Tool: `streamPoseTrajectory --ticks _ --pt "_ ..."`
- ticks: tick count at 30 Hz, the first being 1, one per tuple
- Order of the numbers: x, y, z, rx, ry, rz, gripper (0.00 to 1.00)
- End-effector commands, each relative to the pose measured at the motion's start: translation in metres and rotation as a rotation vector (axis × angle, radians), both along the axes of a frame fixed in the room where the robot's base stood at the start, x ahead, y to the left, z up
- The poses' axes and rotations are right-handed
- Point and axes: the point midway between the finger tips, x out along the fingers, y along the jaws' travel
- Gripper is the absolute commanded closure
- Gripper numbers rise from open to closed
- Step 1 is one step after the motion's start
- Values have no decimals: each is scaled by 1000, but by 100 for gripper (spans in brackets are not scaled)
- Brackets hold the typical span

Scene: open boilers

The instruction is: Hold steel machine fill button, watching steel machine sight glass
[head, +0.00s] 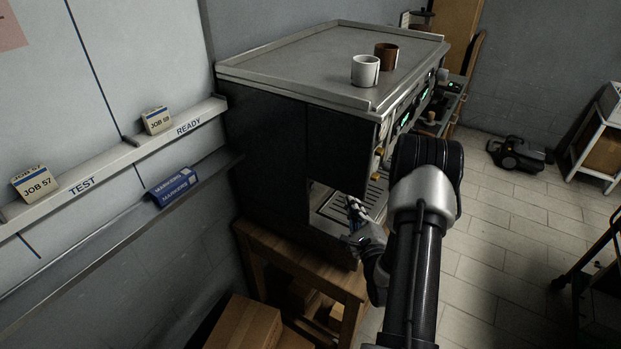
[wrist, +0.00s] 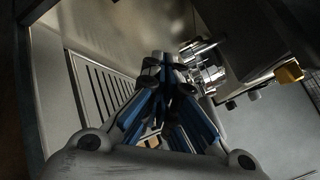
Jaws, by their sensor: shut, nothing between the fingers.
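The steel machine (head: 300,60) is a large espresso machine with a dark side panel, seen from its end in the head view. My gripper (head: 353,205) is at the near end of its front, over the drip tray (head: 333,212). In the wrist view my gripper (wrist: 168,60) has its blue-sided fingers closed together, with nothing between them. The slotted drip tray (wrist: 100,85) lies to the left of the fingers, and shiny metal fittings (wrist: 205,70) are to the right. I cannot make out the fill button or the sight glass in either view.
A white mug (head: 365,70) and a brown mug (head: 387,56) stand on top of the machine. A brass-coloured knob (wrist: 289,72) juts out at right in the wrist view. The machine stands on a wooden table (head: 290,252). The tiled floor (head: 490,240) to the right is mostly clear.

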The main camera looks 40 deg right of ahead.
Motion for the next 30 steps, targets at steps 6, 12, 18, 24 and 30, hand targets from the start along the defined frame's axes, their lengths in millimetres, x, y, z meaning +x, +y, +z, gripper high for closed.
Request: streamPoseTrajectory --ticks 6,12,18,24,30 --pt "1 0 0 -2 1 1 100" --pt "9 4 0 -3 2 3 100" --pt "34 16 1 -3 1 6 100" --pt "59 26 1 -5 2 5 100" --pt "77 32 0 -4 1 3 100"
